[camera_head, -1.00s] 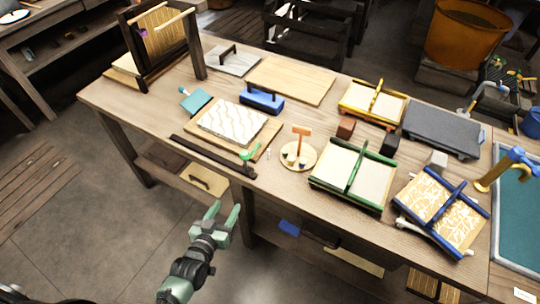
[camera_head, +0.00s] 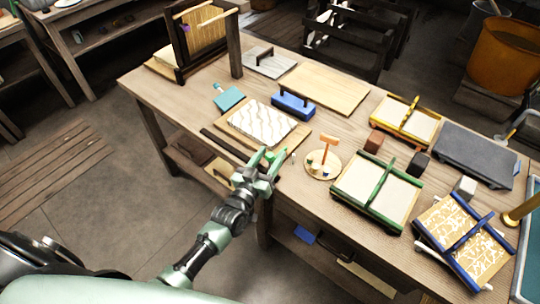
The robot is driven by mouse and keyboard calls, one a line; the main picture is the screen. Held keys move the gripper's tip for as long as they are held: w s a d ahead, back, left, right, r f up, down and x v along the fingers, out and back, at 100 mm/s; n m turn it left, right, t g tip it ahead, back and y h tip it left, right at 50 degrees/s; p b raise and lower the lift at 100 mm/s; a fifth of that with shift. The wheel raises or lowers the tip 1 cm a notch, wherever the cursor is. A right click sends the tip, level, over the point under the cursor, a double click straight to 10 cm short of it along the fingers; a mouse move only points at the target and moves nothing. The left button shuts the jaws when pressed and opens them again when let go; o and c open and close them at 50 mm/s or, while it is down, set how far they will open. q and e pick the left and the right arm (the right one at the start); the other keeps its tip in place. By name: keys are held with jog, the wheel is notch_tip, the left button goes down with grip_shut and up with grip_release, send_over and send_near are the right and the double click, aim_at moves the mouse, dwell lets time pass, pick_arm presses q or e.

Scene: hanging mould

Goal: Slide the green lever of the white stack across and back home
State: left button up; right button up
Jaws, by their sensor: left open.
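The white stack (camera_head: 262,122) of wavy-edged sheets lies on a wooden board (camera_head: 294,139) on the bench. A dark rail (camera_head: 222,144) runs along the board's front side. A small bright green part, which looks like the green lever (camera_head: 269,156), shows at the rail's right end. My left gripper (camera_head: 270,160) is open at that end, its fingers on either side of the green part. The gripper partly hides the lever, and I cannot tell whether they touch. My right gripper is not in view.
A round stand with an orange T-shaped piece (camera_head: 328,142) stands close to the right of my left gripper. The green-framed mould (camera_head: 370,207) is farther right. A blue-handled block (camera_head: 294,103) and teal brush (camera_head: 229,98) lie behind and beside the stack.

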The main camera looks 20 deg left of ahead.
pick_arm(q)
grip_shut()
dwell(1.4)
